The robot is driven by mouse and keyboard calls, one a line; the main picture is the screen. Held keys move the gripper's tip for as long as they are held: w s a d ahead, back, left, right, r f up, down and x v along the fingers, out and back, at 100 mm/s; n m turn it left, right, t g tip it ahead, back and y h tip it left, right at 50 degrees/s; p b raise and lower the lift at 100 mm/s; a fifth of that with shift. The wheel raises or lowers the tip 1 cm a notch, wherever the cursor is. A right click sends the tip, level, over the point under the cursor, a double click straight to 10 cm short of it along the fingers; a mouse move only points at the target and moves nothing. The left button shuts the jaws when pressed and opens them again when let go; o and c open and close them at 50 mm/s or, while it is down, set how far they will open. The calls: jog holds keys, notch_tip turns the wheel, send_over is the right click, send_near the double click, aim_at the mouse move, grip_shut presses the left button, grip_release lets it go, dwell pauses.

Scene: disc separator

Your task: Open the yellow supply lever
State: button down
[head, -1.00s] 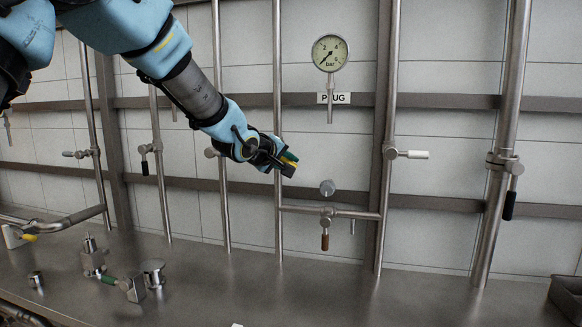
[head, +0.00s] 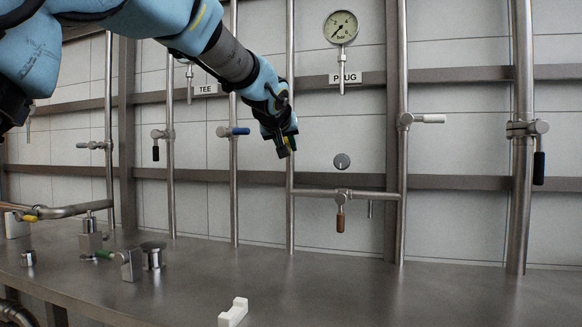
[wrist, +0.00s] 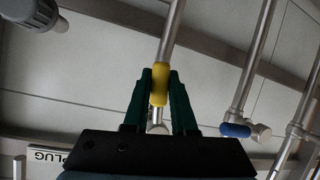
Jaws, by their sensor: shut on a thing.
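My gripper (head: 287,147) is at a vertical pipe (head: 291,60) in the middle of the wall in the head view. In the wrist view its two green fingers (wrist: 160,100) are shut on the yellow lever handle (wrist: 160,84), one on each side. The handle lies nearly in line with the pipe behind it. In the head view my gripper hides this handle and its valve.
Other levers are blue (head: 240,131), white (head: 433,118), brown (head: 340,222) and black (head: 539,167). A yellow-ended lever (head: 30,218) is at far left. A gauge (head: 341,27) hangs above the PLUG label (head: 358,78). A white block (head: 233,312) lies on the bench (head: 330,290).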

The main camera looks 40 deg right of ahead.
jog(key=shift+w+a+f+m+t+b, duration=0.25)
jog(key=shift+w+m+t+b, duration=0.2)
jog(key=shift+b, duration=0.75)
jog(key=shift+r+m+b, duration=0.15)
jog(key=shift+m+b, duration=0.1)
jog(key=shift+b, duration=0.2)
jog(key=shift+w+a+r, duration=0.1)
jog(key=c, duration=0.7)
grip_release()
jog(key=shift+c, duration=0.2)
jog(key=b+v, duration=0.2)
jog(key=v, duration=0.8)
jog(key=shift+s+r, duration=0.25)
jog(key=shift+s, duration=0.1)
jog(key=shift+a, duration=0.1)
